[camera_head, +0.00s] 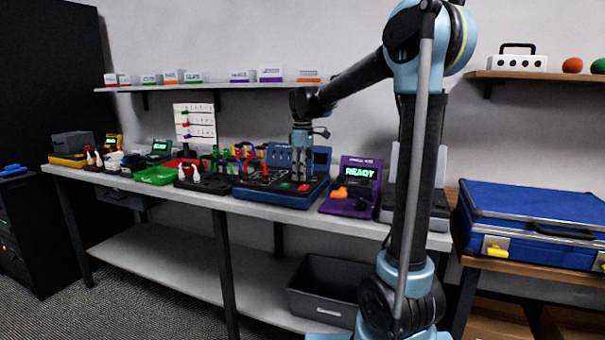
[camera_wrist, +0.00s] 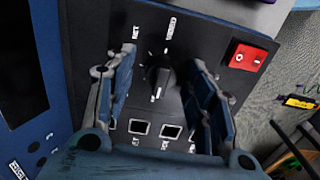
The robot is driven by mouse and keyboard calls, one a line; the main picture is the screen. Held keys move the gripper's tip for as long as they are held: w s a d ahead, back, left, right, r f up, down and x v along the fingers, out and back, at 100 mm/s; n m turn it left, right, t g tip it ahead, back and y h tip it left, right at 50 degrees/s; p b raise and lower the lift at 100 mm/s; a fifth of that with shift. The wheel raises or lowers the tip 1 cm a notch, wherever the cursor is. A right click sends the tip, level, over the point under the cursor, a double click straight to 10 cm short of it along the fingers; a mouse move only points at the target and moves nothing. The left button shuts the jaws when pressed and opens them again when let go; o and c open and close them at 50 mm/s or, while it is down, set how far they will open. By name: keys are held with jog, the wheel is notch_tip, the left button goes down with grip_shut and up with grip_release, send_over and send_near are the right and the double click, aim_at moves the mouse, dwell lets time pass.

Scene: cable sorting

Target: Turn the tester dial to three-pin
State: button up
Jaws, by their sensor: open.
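The tester (camera_head: 262,192) is a blue unit with a dark panel (camera_wrist: 205,25), on the bench below my arm. Its dial (camera_wrist: 158,76) is a black knob in the middle of the panel in the wrist view, with a white mark at its lower end. Small white labels on the panel are too blurred to read. My gripper (camera_head: 301,178) points down over the tester. In the wrist view my gripper (camera_wrist: 165,60) is open, one blue finger on each side of the dial, with visible gaps. I cannot tell its height over the panel. The head view does not resolve the dial.
A red rocker switch (camera_wrist: 247,57) lies right of the fingers, and two sockets (camera_wrist: 171,131) lie below the dial. A purple unit reading READY (camera_head: 360,172) stands right of the tester. A green tray (camera_head: 155,175) and several connectors crowd the bench's left.

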jog(key=c, duration=1.1)
jog(key=shift+m, duration=0.3)
jog(key=m, duration=0.4)
jog(key=shift+w, duration=0.1)
jog(key=shift+m, duration=2)
jog(key=o, duration=1.1)
